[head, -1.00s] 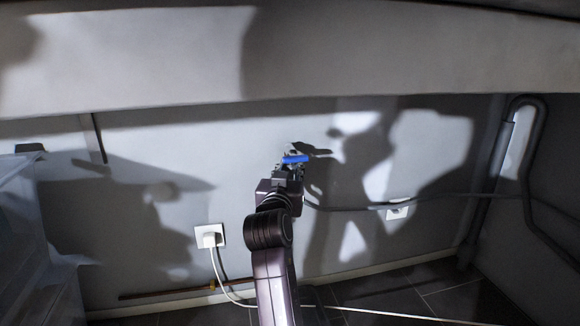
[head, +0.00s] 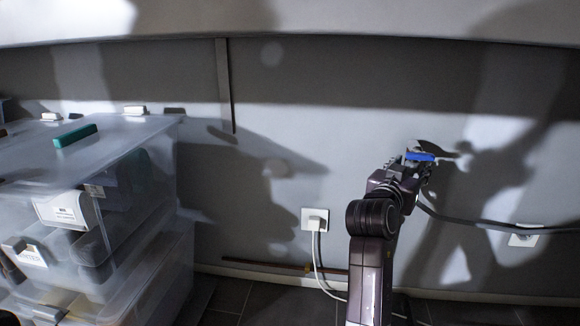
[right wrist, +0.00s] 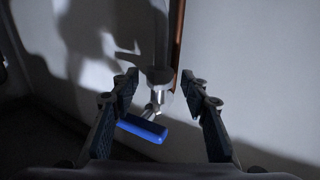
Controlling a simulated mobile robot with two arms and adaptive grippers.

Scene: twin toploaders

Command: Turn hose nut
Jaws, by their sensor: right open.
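In the right wrist view, a silver metal nut (right wrist: 159,79) joins the end of a grey hose (right wrist: 157,38). Below it is a valve with a blue lever (right wrist: 143,128), slanting across the lower middle. My right gripper (right wrist: 160,84) is open, one finger on each side of the nut, with gaps visible on both sides. In the head view my right gripper (head: 416,168) is at the wall beside the blue lever (head: 421,156); the nut cannot be made out there. My left gripper is not in view.
Stacked clear plastic bins (head: 150,190) stand at the left. A wall socket (head: 315,219) with a white plug and cable is left of my arm; another socket (head: 523,239) is at right. A copper pipe (right wrist: 178,35) runs close by the hose. A pale ledge (head: 300,22) overhangs above.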

